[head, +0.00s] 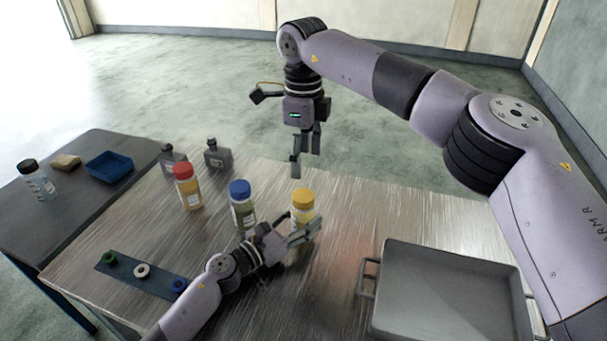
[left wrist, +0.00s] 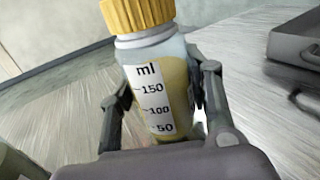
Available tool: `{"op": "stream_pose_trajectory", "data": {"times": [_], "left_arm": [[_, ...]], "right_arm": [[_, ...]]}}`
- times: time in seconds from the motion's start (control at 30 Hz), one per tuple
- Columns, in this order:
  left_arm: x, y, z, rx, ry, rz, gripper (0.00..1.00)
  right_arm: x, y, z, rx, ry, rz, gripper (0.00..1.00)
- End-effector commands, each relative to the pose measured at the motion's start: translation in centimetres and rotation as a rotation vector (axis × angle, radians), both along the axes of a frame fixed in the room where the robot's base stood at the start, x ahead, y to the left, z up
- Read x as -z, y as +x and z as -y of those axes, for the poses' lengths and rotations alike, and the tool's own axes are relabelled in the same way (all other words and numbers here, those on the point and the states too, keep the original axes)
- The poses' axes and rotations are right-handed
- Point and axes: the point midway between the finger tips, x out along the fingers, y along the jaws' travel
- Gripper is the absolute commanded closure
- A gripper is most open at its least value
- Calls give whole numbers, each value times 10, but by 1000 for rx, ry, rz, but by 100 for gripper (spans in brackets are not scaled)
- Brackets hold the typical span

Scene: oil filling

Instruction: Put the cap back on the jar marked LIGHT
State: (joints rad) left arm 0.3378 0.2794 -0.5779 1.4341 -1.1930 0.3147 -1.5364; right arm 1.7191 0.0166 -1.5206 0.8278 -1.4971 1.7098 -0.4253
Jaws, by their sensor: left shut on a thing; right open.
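A jar with a yellow cap (head: 303,199) stands on the metal table; the cap sits on its top. My left gripper (head: 287,236) is shut around this jar's body. In the left wrist view the yellow-capped jar (left wrist: 150,85) shows between my two fingers, with yellowish liquid and a ml scale. A blue-capped jar (head: 241,207) and a red-capped jar (head: 187,190) stand to its left, both with caps on. The word LIGHT cannot be read on any jar. My right gripper (head: 306,155) is open and empty, above and behind the yellow-capped jar.
A grey tray (head: 450,258) lies at the right. A dark strip (head: 125,271) with green, white and blue rings lies front left. Two grey bottles (head: 216,158) stand at the back. A side table holds a blue bin (head: 109,168), a sponge (head: 65,161) and a black-capped bottle (head: 38,183).

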Motion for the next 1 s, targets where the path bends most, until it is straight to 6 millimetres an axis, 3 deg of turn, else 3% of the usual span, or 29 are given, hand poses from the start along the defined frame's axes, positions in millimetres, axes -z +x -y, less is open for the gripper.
{"op": "stream_pose_trajectory", "data": {"times": [0.17, 0.47, 0.5, 0.83, 1.0], "left_arm": [[0, 0, 0, 0, 0, 0, 100], [0, 0, 0, 0, 0, 0, 100], [0, 0, 0, 0, 0, 0, 53], [0, 0, 0, 0, 0, 0, 31], [0, 0, 0, 0, 0, 0, 31]], "right_arm": [[-16, 0, 0, 1, 0, 0, 37], [-18, 0, 0, 0, 0, -1, 37], [-18, 0, 0, 0, 0, -1, 37], [-18, 0, 0, 0, 0, 0, 37], [-18, 0, 0, 0, 0, 0, 37]]}}
